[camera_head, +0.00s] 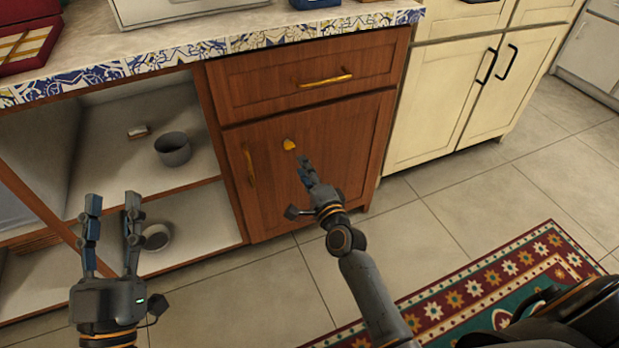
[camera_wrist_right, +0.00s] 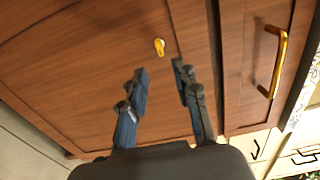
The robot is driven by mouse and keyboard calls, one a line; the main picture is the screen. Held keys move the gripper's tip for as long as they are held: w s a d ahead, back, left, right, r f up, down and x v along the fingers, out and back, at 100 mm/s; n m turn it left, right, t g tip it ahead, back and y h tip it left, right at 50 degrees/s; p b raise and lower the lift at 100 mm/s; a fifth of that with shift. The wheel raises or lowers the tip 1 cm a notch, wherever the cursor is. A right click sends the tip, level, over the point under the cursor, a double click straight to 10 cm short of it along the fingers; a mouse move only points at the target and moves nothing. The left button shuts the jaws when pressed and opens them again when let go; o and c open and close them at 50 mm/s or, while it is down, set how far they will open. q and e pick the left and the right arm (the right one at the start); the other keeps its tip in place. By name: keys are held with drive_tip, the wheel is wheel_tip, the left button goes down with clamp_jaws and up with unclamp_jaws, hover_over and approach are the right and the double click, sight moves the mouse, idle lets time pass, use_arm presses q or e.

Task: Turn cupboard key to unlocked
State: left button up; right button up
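The yellow cupboard key (camera_head: 289,144) sits on the front of the brown wooden cupboard door (camera_head: 335,140), near its upper left. It also shows in the right wrist view (camera_wrist_right: 159,47), just beyond the fingertips. My right gripper (camera_head: 304,165) is close to the key, below and to the right of it in the head view. In the right wrist view my right gripper (camera_wrist_right: 160,72) has its fingers apart with nothing between them. My left gripper (camera_head: 112,202) is open and empty in front of the open shelves.
A drawer with a gold handle (camera_head: 326,80) is above the door, and the door's own gold handle (camera_head: 250,168) is at its left edge. Open shelves at left hold a grey pot (camera_head: 173,149). A patterned rug (camera_head: 480,290) lies on the tiled floor.

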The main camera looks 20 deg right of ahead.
drive_tip(key=shift+s, duration=1.75)
